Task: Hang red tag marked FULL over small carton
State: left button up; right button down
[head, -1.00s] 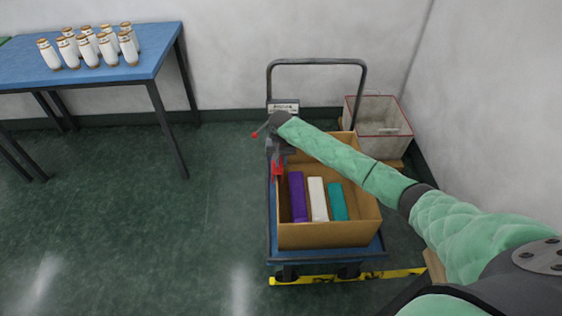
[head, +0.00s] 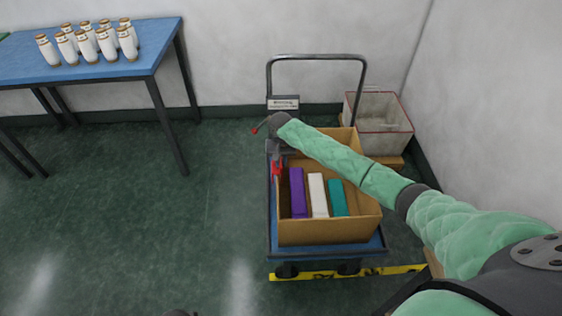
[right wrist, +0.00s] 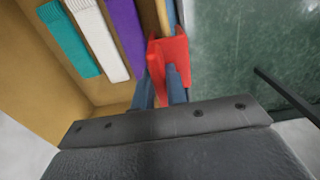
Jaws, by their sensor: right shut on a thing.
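The small carton (head: 325,233) is an open brown box on a blue cart. It holds a purple item (head: 298,193), a white item (head: 318,196) and a teal item (head: 338,198). My right gripper (head: 277,164) is at the carton's left wall, shut on the red tag (head: 277,172). In the right wrist view the red tag (right wrist: 168,55) sits between the fingers, at the carton's wall beside the purple item (right wrist: 126,32). Whether it rests on the rim I cannot tell, and no writing on it is legible. My left gripper is not in view.
The blue cart (head: 377,243) has a tall dark handle (head: 316,58) and a small sign (head: 283,103). A pale bin with red edges (head: 384,143) stands behind right. A blue table (head: 160,45) with several white bottles is at the back left. Floor left of the cart is clear.

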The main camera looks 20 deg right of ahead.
jog(key=c, duration=1.3)
grip_release()
jog(key=shift+c, duration=0.2)
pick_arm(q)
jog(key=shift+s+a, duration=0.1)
